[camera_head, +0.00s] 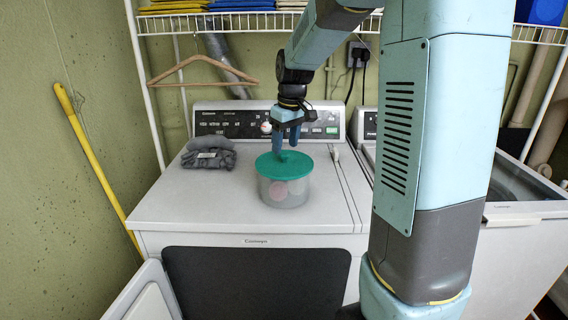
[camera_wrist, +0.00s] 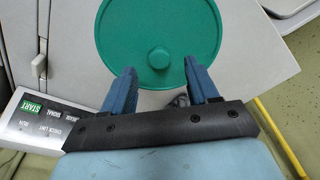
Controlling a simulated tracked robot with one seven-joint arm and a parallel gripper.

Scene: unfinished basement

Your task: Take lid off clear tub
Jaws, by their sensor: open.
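A clear round tub (camera_head: 285,190) stands on top of the dryer (camera_head: 180,205), with a pinkish thing dimly visible inside. A flat green lid (camera_head: 268,165) with a small round knob sits on the tub. In the wrist view the lid (camera_wrist: 120,45) fills the upper middle, and its knob (camera_wrist: 158,57) lies beyond my fingertips, roughly between their lines. My gripper (camera_head: 287,152) points down over the back part of the lid near the knob. In the wrist view my gripper (camera_wrist: 159,65) has its two blue fingers apart with nothing between them. The tub's wall is hidden in the wrist view.
A folded grey cloth item (camera_head: 208,155) lies left of the tub. The control panel (camera_head: 225,120) rises behind it. A wire shelf (camera_head: 220,22) and a hanger (camera_head: 203,70) are above. The dryer top left and front of the tub is clear.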

